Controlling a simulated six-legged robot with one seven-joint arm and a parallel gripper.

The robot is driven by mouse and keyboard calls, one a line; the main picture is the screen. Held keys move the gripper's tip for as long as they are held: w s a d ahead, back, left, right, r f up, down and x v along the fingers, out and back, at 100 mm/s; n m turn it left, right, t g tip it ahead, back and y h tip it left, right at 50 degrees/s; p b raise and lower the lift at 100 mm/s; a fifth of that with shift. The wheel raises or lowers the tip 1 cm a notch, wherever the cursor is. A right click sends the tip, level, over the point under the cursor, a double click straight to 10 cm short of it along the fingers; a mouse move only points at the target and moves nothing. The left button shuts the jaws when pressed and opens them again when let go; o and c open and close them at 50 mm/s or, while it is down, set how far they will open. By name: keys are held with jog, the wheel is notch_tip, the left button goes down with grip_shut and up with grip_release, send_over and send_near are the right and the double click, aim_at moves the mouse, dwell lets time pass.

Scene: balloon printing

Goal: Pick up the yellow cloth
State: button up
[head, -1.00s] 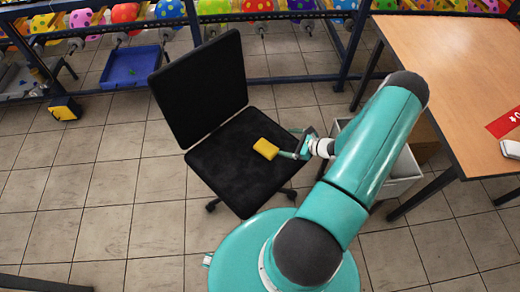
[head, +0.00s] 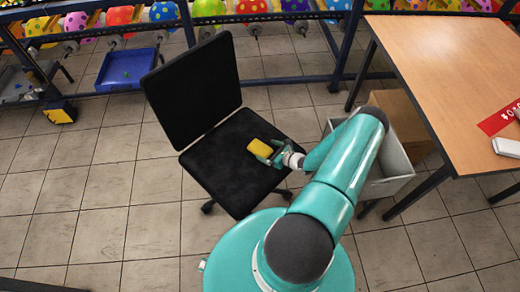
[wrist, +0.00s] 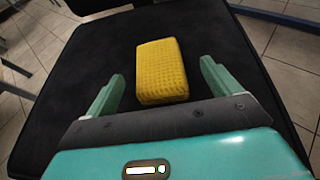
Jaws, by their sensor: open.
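The yellow cloth (head: 260,146) is a small block-like yellow pad lying on the black seat of an office chair (head: 225,175). In the wrist view the cloth (wrist: 162,72) shows a waffle texture and lies ahead of my gripper (wrist: 160,88), roughly between the lines of its two teal fingers. The fingers are open and apart, with dark seat visible on both sides of the cloth. In the head view my gripper (head: 268,155) is at the cloth's lower right. I cannot tell whether a finger touches it.
The chair's backrest (head: 193,88) stands at the seat's upper left. A wooden table (head: 450,75) is at the right, with a grey bin (head: 392,165) and a cardboard box (head: 400,112) beside it. A blue tray (head: 127,68) and balloon racks are at the back.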

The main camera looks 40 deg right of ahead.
aim_at(261, 148)
jog(key=x, duration=0.5)
jog(key=shift+w+f, duration=0.15)
jog(key=c, duration=1.1)
jog(key=shift+o, duration=0.2)
jog(key=shift+r, duration=0.6)
notch_tip(261, 148, up, 2)
jog(key=shift+a+r, duration=0.1)
jog(key=shift+r, duration=0.1)
jog(key=s+a+r, duration=0.9)
jog(key=s, duration=0.2)
jog(key=shift+r, duration=0.25)
